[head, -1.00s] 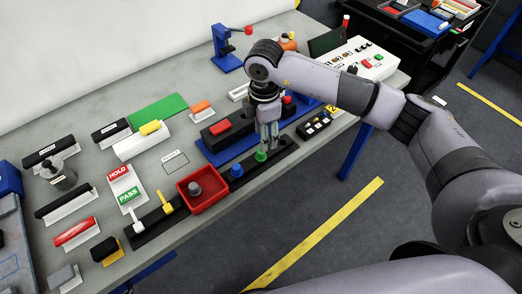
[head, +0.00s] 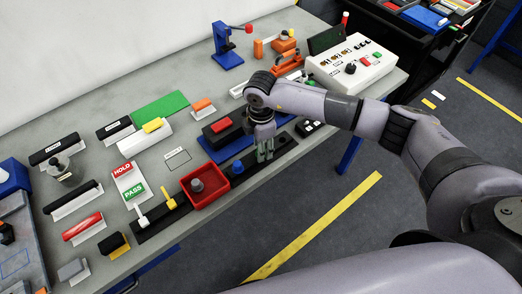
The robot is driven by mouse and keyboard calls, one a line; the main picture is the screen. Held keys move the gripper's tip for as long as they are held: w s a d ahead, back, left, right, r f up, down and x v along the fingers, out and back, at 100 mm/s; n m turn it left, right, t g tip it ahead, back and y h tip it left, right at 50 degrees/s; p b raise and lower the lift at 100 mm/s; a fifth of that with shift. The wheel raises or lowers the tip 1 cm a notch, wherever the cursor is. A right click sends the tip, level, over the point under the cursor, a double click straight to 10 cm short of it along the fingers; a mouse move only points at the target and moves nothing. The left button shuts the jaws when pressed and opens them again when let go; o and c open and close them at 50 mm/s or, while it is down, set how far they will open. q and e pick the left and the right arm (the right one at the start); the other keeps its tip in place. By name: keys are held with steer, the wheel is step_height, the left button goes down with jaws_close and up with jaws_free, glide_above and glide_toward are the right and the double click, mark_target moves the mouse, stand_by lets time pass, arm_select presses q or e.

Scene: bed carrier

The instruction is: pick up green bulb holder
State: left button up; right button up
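The green bulb holder (head: 265,152) is mostly hidden by my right gripper; only a hint of green shows between the fingers. It stands in the black strip at the table's front edge. My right gripper (head: 265,156) points down over it, with its fingertips low around it. I cannot tell whether the fingers touch or grip it. A blue bulb holder (head: 238,167) stands in the same strip just left of the gripper. My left gripper is not in view.
A red bin (head: 207,193) with a grey part inside is left of the blue holder. A blue base with a black, red-topped block (head: 217,131) is close behind the gripper. A white control box (head: 351,66) stands at the right. The floor in front is clear.

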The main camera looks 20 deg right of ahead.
jaws_close()
steer(key=shift+r, duration=0.15)
